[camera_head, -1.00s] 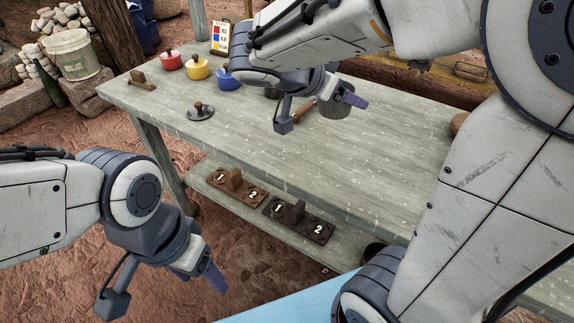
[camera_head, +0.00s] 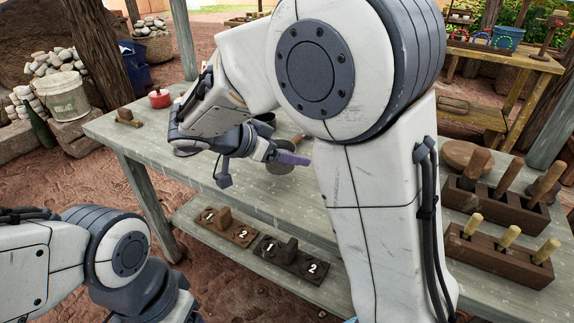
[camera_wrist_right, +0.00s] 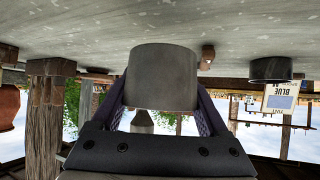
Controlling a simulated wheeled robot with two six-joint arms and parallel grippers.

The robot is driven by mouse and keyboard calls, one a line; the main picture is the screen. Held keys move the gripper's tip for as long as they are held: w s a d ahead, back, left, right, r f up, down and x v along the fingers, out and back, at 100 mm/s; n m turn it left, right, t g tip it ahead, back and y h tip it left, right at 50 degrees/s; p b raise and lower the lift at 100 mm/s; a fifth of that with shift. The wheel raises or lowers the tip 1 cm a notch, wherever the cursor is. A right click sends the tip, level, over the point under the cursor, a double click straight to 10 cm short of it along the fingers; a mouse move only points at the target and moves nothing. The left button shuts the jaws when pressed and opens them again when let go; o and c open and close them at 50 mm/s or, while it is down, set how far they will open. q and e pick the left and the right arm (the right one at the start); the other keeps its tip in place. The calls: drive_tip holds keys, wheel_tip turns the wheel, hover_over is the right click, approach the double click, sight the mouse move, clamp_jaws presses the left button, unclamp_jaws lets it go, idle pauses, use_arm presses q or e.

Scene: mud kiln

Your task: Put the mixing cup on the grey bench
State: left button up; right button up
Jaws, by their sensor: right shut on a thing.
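The grey mixing cup (camera_head: 279,167) is between the purple fingers of my right gripper (camera_head: 288,158), over the middle of the grey bench (camera_head: 240,192). The gripper is shut on the cup. In the right wrist view, which is upside down, the cup (camera_wrist_right: 162,78) is a plain grey cylinder with a finger on each side and its base towards the bench top (camera_wrist_right: 75,30). I cannot tell whether it touches the bench. My right arm hides part of the bench. My left arm is at the lower left, its fingers out of frame.
A red pot (camera_head: 160,98) and a wooden block (camera_head: 128,117) stand at the bench's left end. Two numbered boards (camera_head: 228,228) (camera_head: 291,260) lie on the lower shelf. Racks of wooden-handled tools (camera_head: 497,205) (camera_head: 499,252) fill the right end. The front left bench top is clear.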

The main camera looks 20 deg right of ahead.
sight(289, 177)
drive_tip(key=shift+f+b, duration=0.3)
drive_tip(key=shift+f, duration=1.6)
drive_tip(key=shift+f+b, duration=0.2)
drive_tip(key=shift+b, duration=0.1)
drive_tip(key=o, duration=1.4)
drive_tip(key=shift+c, duration=0.2)
drive_tip(key=shift+r+p, duration=0.4)
drive_tip(key=shift+p, duration=0.1)
drive_tip(key=p+v, duration=0.1)
drive_tip(key=v, duration=1)
drive_tip(key=shift+s+a+r, duration=0.15)
drive_tip(key=shift+a, duration=0.2)
